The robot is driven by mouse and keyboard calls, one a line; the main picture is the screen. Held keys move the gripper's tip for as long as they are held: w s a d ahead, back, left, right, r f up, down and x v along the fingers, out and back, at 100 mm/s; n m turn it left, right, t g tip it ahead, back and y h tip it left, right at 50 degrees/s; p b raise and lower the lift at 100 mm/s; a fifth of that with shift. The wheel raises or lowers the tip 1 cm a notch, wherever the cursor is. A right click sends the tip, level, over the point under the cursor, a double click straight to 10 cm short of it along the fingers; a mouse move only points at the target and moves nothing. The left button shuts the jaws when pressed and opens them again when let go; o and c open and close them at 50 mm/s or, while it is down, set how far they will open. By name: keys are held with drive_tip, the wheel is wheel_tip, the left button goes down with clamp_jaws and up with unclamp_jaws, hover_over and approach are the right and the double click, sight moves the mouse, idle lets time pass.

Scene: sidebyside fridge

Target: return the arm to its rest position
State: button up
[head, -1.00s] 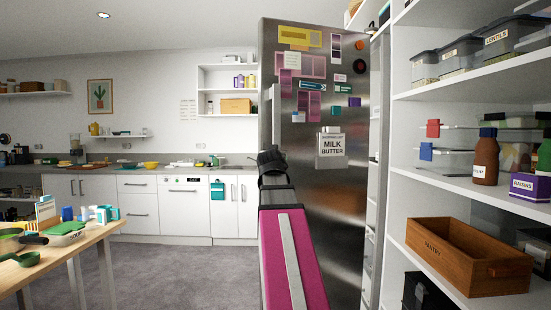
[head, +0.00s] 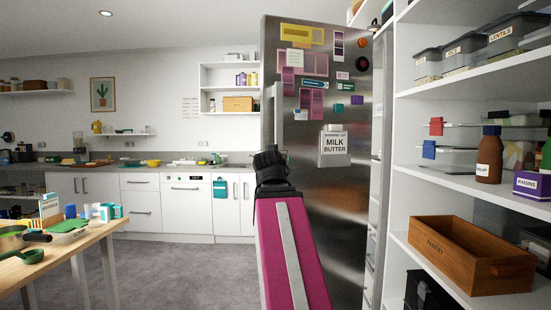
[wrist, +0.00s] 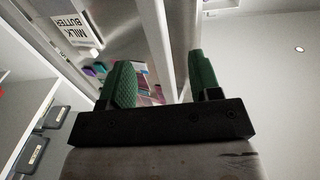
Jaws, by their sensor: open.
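My arm, with a magenta link, reaches forward in the head view and ends in a dark wrist in front of the fridge's left edge. In the wrist view my gripper (wrist: 162,82) shows two green padded fingers set apart, with nothing between them. The steel fridge (head: 345,210) stands beyond the arm. Its shopping list reading MILK BUTTER (head: 334,147) also shows in the wrist view (wrist: 75,33). In the head view the fingers are hidden behind the wrist.
Pantry shelves (head: 470,183) rise close on the right, with a wooden crate (head: 465,255), a brown bottle (head: 489,155) and a raisins box (head: 531,185). A wooden table (head: 75,249) with dishes stands at left. The floor (head: 185,270) between is clear.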

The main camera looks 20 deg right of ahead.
idle(0.5)
drive_tip(key=w+a+f+n+g+y, duration=0.1)
drive_tip(key=w+a+f+g+y, duration=0.15)
drive_tip(key=f, duration=0.85)
drive_tip(key=w+a+f+n+g+y, duration=0.1)
drive_tip(key=w+a+f+g, duration=0.15)
drive_tip(key=f, duration=0.85)
drive_tip(key=w+a+f+n+g+y, duration=0.1)
drive_tip(key=w+a+f+g+y, duration=0.15)
drive_tip(key=f, duration=0.85)
drive_tip(key=s+a+f+n+g+y, duration=0.1)
drive_tip(key=s+a+f, duration=0.3)
drive_tip(key=f, duration=0.7)
drive_tip(key=s+a+f+n+g+y, duration=0.1)
drive_tip(key=s+a+f+g, duration=0.3)
drive_tip(key=f, duration=0.6)
drive_tip(key=s+a+f+n+g+y, duration=0.1)
drive_tip(key=s+a+f+g, duration=0.2)
drive_tip(key=f, duration=0.8)
drive_tip(key=shift+s+a+f, duration=0.3)
drive_tip(key=shift+s+a, duration=0.3)
drive_tip(key=shift+a, duration=0.6)
